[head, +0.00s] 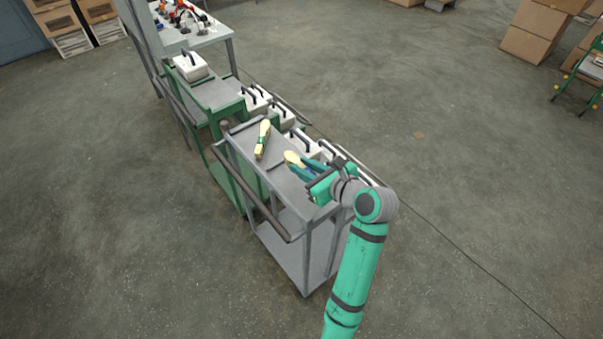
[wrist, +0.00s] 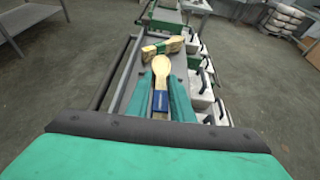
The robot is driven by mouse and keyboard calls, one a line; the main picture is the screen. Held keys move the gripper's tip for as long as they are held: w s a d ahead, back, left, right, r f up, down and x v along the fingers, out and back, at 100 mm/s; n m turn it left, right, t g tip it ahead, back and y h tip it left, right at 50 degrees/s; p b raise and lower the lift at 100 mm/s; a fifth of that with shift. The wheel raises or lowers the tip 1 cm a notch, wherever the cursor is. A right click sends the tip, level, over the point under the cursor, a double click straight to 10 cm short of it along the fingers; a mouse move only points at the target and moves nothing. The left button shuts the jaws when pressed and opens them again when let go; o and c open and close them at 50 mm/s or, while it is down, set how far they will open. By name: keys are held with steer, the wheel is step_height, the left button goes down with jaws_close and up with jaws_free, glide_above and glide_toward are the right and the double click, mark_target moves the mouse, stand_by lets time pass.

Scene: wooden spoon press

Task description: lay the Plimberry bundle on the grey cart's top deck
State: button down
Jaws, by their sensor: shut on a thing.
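My gripper (head: 306,170) is shut on a bundle of pale wooden spoons (head: 291,157) with a blue band, which also shows between the teal fingers in the wrist view (wrist: 161,68). The spoon heads point away from my wrist. The held bundle is over the near part of the grey cart's top deck (head: 278,143); I cannot tell whether it touches the deck. A second spoon bundle (head: 262,140) with a green band lies on the deck's far part, and it lies crosswise in the wrist view (wrist: 163,47). No name is readable on either band.
White boxes with dark handles (head: 304,143) line the cart's right side. A dark handle bar (head: 265,213) runs along its left. A green cart (head: 215,100) carrying a white box (head: 190,66) stands beyond. Open deck lies between the two bundles and to the left.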

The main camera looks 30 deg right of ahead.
steer(key=shift+w+d+f, duration=0.2)
steer(key=shift+w+f, duration=0.4)
steer(key=shift+f, duration=0.1)
steer(key=f, duration=0.3)
steer(key=shift+w+d+f, duration=0.1)
steer(key=shift+w+f, duration=0.15)
steer(key=shift+w, duration=0.05)
steer(key=shift+a, duration=0.2)
steer(key=c, duration=1.5)
jaws_free()
steer(key=shift+s+d, duration=0.2)
steer(key=shift+d, duration=0.1)
steer(key=shift+s+r, duration=0.15)
steer(key=shift+s, duration=0.05)
steer(key=v, duration=1.1)
steer(key=shift+s, duration=0.1)
